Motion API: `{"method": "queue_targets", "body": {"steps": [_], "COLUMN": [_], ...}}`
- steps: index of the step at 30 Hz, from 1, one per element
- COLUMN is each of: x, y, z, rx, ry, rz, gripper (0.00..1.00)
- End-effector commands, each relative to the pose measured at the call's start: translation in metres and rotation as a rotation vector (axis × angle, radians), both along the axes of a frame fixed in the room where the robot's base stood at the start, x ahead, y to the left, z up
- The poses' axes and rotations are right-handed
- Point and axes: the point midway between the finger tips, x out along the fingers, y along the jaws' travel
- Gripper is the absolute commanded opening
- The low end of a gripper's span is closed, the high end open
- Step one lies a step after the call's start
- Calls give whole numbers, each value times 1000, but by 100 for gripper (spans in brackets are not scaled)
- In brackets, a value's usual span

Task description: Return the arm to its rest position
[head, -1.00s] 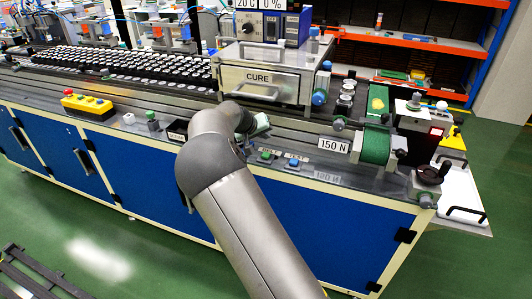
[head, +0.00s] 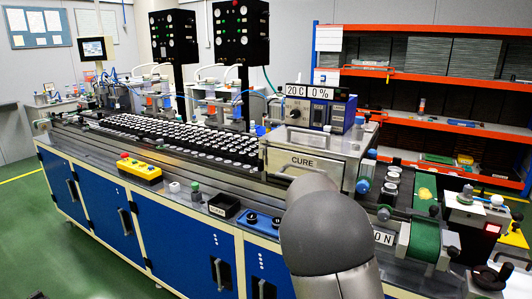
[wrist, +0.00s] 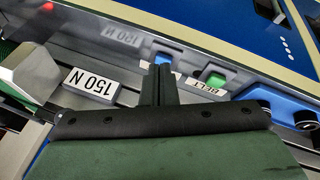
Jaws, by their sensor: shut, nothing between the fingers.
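My gripper (wrist: 158,88) shows in the wrist view with its dark fingers together and nothing between them. It is above the front strip of the bench, close in the picture to a blue button (wrist: 163,58) and a green button (wrist: 216,79) by a BELT label. Whether it touches anything is hard to tell. In the head view my grey arm rises from the bottom edge in front of the bench, and its elbow hides the gripper.
The CURE box (head: 318,153) stands behind my arm. Left of it are a small black bin (head: 224,205), a yellow control box (head: 139,170) and a rack of many round parts (head: 180,138). The 150 N sign (wrist: 90,87) and a green roller (head: 425,240) are close on the other side.

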Motion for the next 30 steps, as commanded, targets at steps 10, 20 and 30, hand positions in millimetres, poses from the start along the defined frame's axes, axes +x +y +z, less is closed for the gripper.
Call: {"method": "queue_targets", "body": {"steps": [10, 20, 30], "x": [-224, -356, -365], "y": [27, 48, 50], "z": [27, 15, 13], "rx": [323, 351, 349], "ry": [193, 278, 286], "rz": [103, 216, 225], "gripper": [0, 0, 0]}}
